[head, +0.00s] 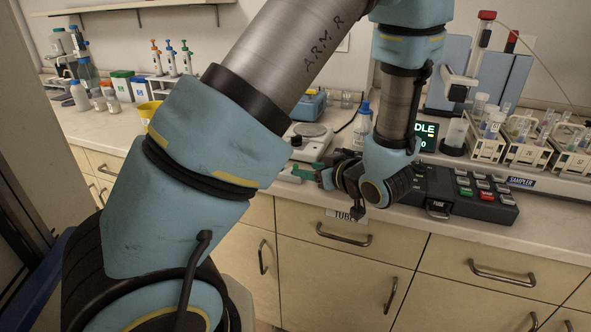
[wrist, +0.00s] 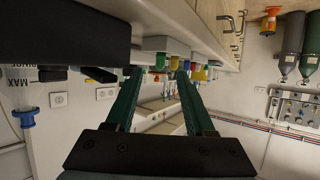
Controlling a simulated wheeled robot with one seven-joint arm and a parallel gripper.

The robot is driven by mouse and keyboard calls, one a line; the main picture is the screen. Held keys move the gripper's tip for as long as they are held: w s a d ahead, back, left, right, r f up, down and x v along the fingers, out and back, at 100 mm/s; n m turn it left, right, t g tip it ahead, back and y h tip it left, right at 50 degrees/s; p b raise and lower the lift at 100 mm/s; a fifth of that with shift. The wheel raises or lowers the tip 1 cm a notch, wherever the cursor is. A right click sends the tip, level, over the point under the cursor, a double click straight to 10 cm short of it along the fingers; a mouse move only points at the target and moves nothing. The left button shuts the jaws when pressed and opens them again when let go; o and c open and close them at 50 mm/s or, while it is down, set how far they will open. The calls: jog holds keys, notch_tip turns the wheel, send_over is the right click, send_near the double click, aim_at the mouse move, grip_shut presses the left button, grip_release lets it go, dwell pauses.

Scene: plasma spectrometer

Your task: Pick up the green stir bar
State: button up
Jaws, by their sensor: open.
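My gripper (head: 308,173) is at the front of the counter with its green fingers pointing left. In the wrist view my gripper (wrist: 158,75) is open, and no object is held between the fingers. The wrist picture is upside down, with the counter along its top. A small green piece (wrist: 153,58) shows against a pale block (wrist: 170,46) just beyond the fingertips. It may be the green stir bar, but I cannot tell for sure.
A white stirrer plate (head: 310,135) stands behind my gripper. A dark keypad unit (head: 470,195) and sample racks (head: 520,150) are to the right. A yellow cup (head: 148,112) and several bottles stand at left. Drawers (head: 340,270) lie below the counter edge.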

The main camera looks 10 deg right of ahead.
aim_at(297, 166)
jog(key=x, duration=0.2)
jog(key=p+x, duration=0.1)
jog(key=x, duration=0.1)
jog(key=shift+w+a+r+p, duration=0.15)
jog(key=shift+w+a+p, duration=0.05)
jog(key=shift+w+p, duration=0.1)
jog(key=shift+w+a+f, duration=0.1)
jog(key=shift+w+f, duration=0.1)
grip_shut()
